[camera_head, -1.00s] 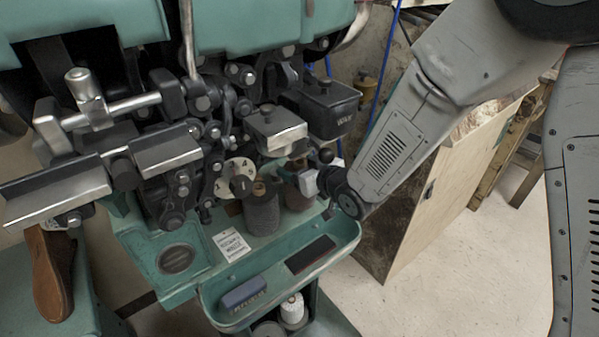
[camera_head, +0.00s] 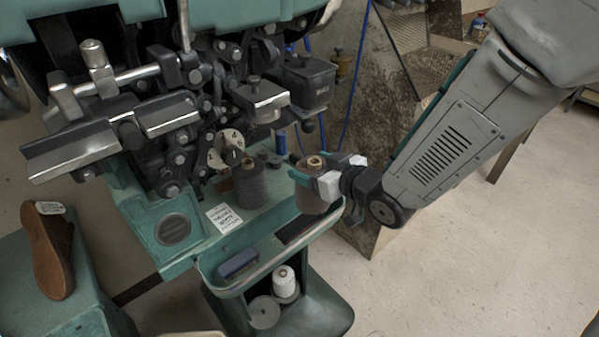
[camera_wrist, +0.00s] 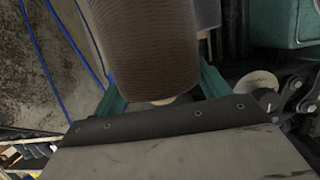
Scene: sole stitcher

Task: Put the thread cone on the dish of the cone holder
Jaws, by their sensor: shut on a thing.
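My gripper (camera_head: 316,178) is shut on a brown thread cone (camera_head: 312,198) with a tan top. It holds the cone upright beside the right end of the machine's green shelf; I cannot tell the height. In the wrist view the cone (camera_wrist: 150,45) fills the upper middle between the teal fingers. The cone holder is low under the shelf in the head view. It has a bare grey round dish (camera_head: 264,313), and a white cone (camera_head: 284,280) stands on another dish beside it.
A dark thread cone (camera_head: 251,186) stands on the shelf, left of the held cone. The floor at right is clear.

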